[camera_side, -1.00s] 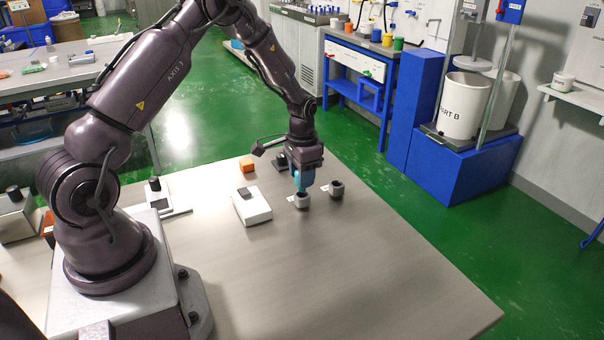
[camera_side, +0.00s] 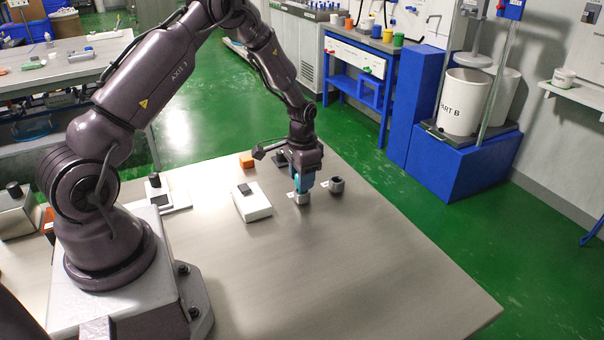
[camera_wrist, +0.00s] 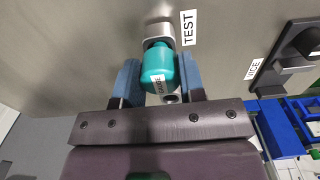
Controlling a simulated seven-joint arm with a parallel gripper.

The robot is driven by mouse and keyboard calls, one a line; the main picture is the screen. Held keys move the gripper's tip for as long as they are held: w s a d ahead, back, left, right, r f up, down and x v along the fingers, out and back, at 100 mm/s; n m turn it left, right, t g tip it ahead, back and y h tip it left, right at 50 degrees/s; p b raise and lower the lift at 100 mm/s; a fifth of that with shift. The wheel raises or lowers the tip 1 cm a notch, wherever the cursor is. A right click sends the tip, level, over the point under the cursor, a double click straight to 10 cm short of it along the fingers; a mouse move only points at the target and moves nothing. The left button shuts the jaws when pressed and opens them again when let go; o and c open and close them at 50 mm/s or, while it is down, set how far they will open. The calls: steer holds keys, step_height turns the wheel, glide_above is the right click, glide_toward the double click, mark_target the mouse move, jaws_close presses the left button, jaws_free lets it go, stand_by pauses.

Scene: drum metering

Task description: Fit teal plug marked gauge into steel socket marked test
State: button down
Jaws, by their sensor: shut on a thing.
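The teal plug (camera_wrist: 158,68), with a white label reading roughly GAUGE, is held between the two blue fingers of my gripper (camera_wrist: 158,82). In the side view my gripper (camera_side: 302,184) points down over the pale steel socket (camera_side: 302,198), with the plug mostly hidden by the fingers. In the wrist view the plug's far end overlaps the mouth of the steel socket (camera_wrist: 158,32), beside a TEST label (camera_wrist: 188,28). The plug is at the socket's mouth; how far it is inside I cannot tell.
A second, darker socket (camera_side: 336,186) stands close to the right. A dark fixture (camera_wrist: 292,60) shows at the wrist view's right. The table's front right is clear.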

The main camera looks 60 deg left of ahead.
steer(key=shift+f, duration=0.7)
steer(key=c, duration=0.6)
jaws_free()
step_height(320, 180, up, 13)
steer(key=shift+f, duration=0.1)
